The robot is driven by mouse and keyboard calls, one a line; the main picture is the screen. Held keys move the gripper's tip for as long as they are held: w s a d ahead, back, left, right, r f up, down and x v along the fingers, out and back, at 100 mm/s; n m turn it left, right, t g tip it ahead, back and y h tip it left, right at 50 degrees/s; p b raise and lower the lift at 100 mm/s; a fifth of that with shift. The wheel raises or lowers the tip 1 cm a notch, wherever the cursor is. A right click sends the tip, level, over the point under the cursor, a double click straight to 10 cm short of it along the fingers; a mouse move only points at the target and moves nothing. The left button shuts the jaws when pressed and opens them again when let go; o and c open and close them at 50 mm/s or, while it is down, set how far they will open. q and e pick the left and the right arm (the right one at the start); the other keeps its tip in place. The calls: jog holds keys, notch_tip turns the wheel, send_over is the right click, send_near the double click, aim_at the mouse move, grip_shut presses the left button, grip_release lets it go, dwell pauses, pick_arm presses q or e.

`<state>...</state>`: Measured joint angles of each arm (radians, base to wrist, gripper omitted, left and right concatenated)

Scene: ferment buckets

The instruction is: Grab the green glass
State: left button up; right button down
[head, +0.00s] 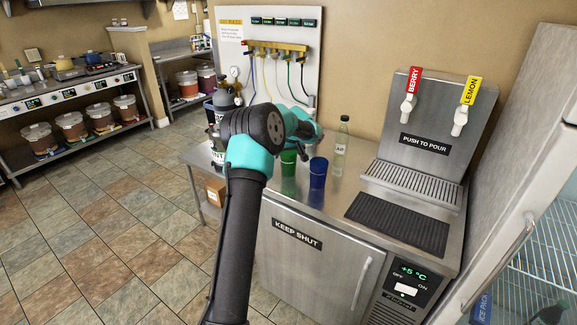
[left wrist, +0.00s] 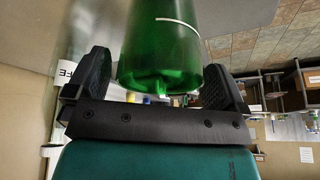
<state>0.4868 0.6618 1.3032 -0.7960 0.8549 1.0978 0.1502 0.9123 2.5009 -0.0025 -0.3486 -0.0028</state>
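The green glass (head: 288,172) stands on the steel counter in the head view, partly hidden behind my left gripper (head: 303,152). In the left wrist view the green glass (left wrist: 160,50) fills the space between the two fingers of my left gripper (left wrist: 158,68). The fingers are spread on either side of it. A narrow gap shows at the left finger; the right finger is very close to the glass, and I cannot tell whether it touches. My right gripper is not in view.
A blue glass (head: 318,172) stands just right of the green one. A clear bottle (head: 341,138) is behind it. A drip tray (head: 412,186), a black mat (head: 398,224) and the two-tap dispenser (head: 432,125) are to the right. A grey canister (head: 224,105) stands behind my arm.

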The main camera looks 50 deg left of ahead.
pick_arm(q)
jog(key=c, duration=1.3)
jog(key=shift+o, duration=0.2)
jog(key=shift+r, duration=0.1)
jog(key=s+d+r, duration=0.5)
jog(key=s+d, duration=0.5)
jog(key=d, duration=0.2)
jog(key=shift+s, duration=0.3)
